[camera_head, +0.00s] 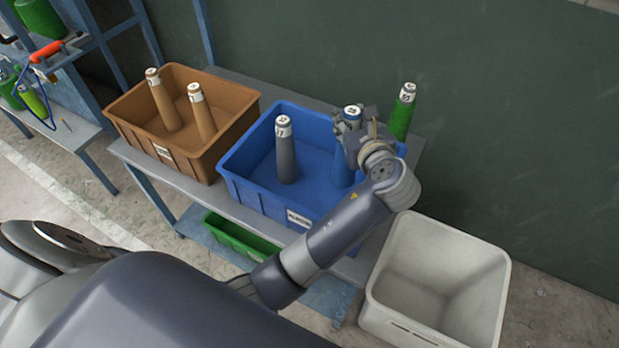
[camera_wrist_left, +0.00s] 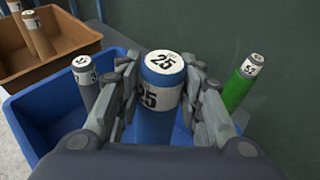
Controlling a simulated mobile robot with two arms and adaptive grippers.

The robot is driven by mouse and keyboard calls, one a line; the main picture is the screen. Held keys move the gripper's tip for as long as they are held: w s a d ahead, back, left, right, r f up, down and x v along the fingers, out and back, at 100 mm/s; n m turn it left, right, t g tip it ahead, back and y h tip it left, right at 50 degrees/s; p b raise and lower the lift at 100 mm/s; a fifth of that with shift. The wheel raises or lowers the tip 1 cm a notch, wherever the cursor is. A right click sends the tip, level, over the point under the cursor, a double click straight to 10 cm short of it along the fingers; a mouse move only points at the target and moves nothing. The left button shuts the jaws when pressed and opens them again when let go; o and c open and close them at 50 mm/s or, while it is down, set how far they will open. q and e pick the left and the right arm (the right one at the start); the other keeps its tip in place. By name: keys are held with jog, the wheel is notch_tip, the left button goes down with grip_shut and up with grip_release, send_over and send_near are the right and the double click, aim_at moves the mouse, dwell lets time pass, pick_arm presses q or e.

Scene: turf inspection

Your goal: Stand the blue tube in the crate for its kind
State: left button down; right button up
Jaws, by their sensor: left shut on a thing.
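The blue tube (camera_wrist_left: 155,126), with a white cap label reading 25, stands upright between the fingers of my left gripper (camera_wrist_left: 158,90). In the head view the blue tube (camera_head: 343,172) is inside the right part of the blue crate (camera_head: 262,198), partly hidden by the left gripper (camera_head: 358,138). The left gripper is shut on the tube near its top. A grey tube (camera_head: 286,160) stands in the same crate, to the left. Whether the blue tube's foot touches the crate floor is hidden. My right gripper is not in view.
A brown crate (camera_head: 215,88) with two tan tubes (camera_head: 202,115) stands to the left. A green tube (camera_head: 401,118) stands behind my gripper at the right. An empty white bin (camera_head: 480,278) is on the floor. A green crate (camera_head: 237,236) is under the table.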

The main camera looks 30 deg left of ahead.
pick_arm(q)
jog(key=shift+d+f, duration=0.15)
jog(key=shift+f, duration=0.1)
jog(key=f, duration=0.5)
jog(key=shift+s+d, duration=0.15)
jog(key=shift+s, duration=0.1)
jog(key=shift+f, duration=0.35)
notch_tip(320, 180, down, 4)
jog(key=shift+r, duration=0.2)
jog(key=c, duration=1.5)
grip_release()
jog(key=shift+f, duration=0.1)
jog(key=o, duration=0.4)
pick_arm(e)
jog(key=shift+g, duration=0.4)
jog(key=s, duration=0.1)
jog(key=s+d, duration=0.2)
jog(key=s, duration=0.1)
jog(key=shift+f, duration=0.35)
